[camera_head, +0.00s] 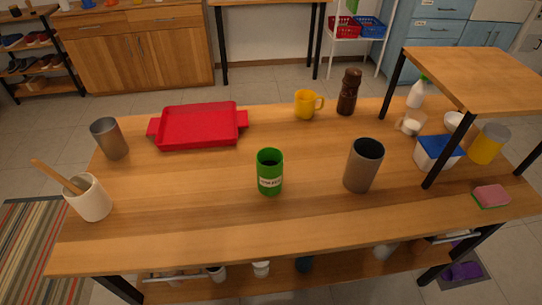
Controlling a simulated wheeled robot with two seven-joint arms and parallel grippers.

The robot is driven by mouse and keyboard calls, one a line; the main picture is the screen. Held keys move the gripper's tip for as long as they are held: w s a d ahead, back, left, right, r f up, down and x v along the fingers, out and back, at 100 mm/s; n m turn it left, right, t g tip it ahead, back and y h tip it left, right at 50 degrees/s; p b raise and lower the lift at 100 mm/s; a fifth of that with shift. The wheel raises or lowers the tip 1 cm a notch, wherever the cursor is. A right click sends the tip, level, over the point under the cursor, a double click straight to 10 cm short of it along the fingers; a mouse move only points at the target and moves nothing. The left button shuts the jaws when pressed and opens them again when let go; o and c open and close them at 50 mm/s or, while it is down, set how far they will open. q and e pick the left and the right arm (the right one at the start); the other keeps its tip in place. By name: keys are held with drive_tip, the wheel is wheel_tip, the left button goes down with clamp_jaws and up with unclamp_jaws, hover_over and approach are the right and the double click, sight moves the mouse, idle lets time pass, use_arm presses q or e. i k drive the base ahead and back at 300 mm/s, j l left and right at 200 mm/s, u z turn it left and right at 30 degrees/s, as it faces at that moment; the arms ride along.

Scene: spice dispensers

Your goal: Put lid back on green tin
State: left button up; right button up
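The green tin (270,174) stands upright near the middle of the wooden table, with a white label on its front. Its top looks open, with a dark green inside. I cannot make out a loose green lid anywhere in the head view. Neither of my grippers shows in this view.
Around the tin on the table (200,215) are a dark grey canister (362,168), red tray (198,127), yellow mug (305,104), brown pepper mill (348,94), metal cup (110,139) and white utensil pot (91,199). A raised wooden shelf (475,75) overhangs the right end. The front middle is clear.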

sight(270, 160)
drive_tip(key=i+l+u, duration=0.15)
drive_tip(key=i+l, duration=0.25)
drive_tip(key=i, duration=0.15)
drive_tip(key=k+l+u, duration=0.1)
drive_tip(key=k+u, duration=0.45)
drive_tip(key=u, duration=0.15)
drive_tip(key=k+u, duration=0.35)
drive_tip(key=i, duration=0.05)
